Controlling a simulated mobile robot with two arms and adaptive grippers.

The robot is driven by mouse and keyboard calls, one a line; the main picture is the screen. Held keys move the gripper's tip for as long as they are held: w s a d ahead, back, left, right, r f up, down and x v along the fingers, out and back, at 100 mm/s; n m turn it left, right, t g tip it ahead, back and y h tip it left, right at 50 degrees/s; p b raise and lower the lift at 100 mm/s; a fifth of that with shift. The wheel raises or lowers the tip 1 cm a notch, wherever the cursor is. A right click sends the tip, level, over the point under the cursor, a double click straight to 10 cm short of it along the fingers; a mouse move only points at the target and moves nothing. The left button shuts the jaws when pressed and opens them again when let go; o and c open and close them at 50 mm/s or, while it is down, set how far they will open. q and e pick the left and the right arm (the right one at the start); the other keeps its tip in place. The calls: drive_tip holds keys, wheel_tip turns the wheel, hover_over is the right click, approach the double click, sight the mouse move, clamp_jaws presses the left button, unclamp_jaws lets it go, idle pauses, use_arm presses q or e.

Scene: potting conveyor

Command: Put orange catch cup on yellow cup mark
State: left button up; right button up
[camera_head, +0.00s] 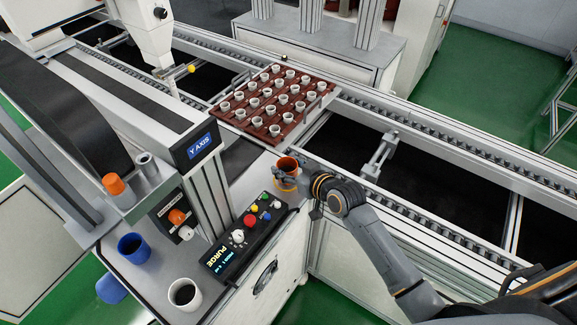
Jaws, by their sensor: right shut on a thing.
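The orange catch cup (287,163) is upright, with its dark opening facing up. My right gripper (289,178) is shut on it from the right side and hides much of its lower body. The yellow cup mark (283,189) shows as a thin curved line on the grey ledge just below the cup and fingers. Its far part is hidden. The cup is over or right beside the mark; I cannot tell whether its base touches the surface. My left gripper is not in view.
A brown tray (236,123) of small white pots sits on the conveyor behind. A control panel (222,256) with coloured buttons lies left of the cup. A blue cup (133,247) and a white cup (185,293) stand front left. A grey column (208,188) rises close by.

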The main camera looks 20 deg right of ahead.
drive_tip(key=shift+f, duration=0.25)
drive_tip(key=shift+f, duration=0.2)
drive_tip(key=o, duration=1)
drive_tip(key=shift+o, duration=0.2)
drive_tip(key=shift+r, duration=0.2)
drive_tip(key=b+v, duration=0.1)
drive_tip(key=v, duration=1.1)
